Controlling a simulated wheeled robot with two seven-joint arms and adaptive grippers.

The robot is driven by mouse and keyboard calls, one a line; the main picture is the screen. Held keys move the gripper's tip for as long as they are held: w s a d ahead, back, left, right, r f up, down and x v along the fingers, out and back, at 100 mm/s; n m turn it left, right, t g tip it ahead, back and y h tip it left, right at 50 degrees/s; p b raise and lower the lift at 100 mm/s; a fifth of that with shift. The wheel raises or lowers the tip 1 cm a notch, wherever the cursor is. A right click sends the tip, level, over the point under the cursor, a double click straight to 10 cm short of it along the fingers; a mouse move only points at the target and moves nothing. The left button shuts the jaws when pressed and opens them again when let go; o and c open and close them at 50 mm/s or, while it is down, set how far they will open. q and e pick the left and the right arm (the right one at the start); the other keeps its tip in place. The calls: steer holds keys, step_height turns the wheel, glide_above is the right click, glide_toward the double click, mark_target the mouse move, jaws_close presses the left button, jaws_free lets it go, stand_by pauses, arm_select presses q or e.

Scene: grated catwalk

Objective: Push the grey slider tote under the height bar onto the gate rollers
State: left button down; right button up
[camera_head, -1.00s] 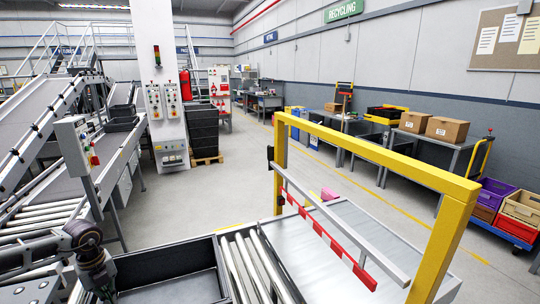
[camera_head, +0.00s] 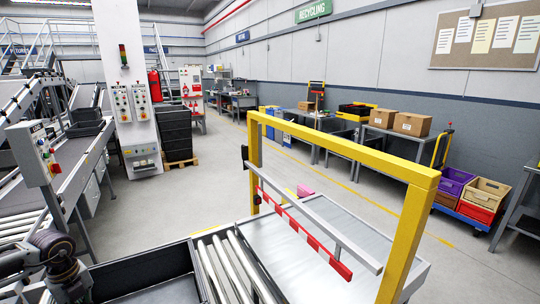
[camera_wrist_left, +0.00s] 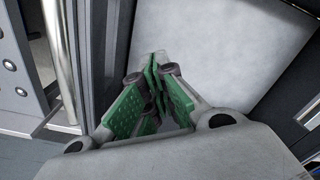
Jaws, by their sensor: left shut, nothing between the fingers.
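The dark grey tote (camera_head: 135,268) sits at the bottom of the head view, left of the metal gate rollers (camera_head: 222,270), and its near part is cut off. The height bar (camera_head: 305,232), red-and-white striped, hangs under the yellow gate frame (camera_head: 340,153), to the right of the rollers. My left arm comes in at the lower left of the head view; its fingertips are not clear there. In the left wrist view my left gripper (camera_wrist_left: 158,65), with green finger pads, is shut and empty in front of a pale grey panel between dark walls. My right gripper is not in view.
A smooth metal bed (camera_head: 300,262) extends beyond the rollers under the frame, with a pink item (camera_head: 305,190) visible near its far side. A control box (camera_head: 35,152) on a post stands left. Open floor lies behind the gate.

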arm_select(q)
steer(key=shift+r, duration=0.15)
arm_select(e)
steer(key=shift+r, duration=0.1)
arm_select(q)
step_height(320, 180, up, 8)
steer(key=p, duration=0.4)
steer(key=shift+f, duration=0.2)
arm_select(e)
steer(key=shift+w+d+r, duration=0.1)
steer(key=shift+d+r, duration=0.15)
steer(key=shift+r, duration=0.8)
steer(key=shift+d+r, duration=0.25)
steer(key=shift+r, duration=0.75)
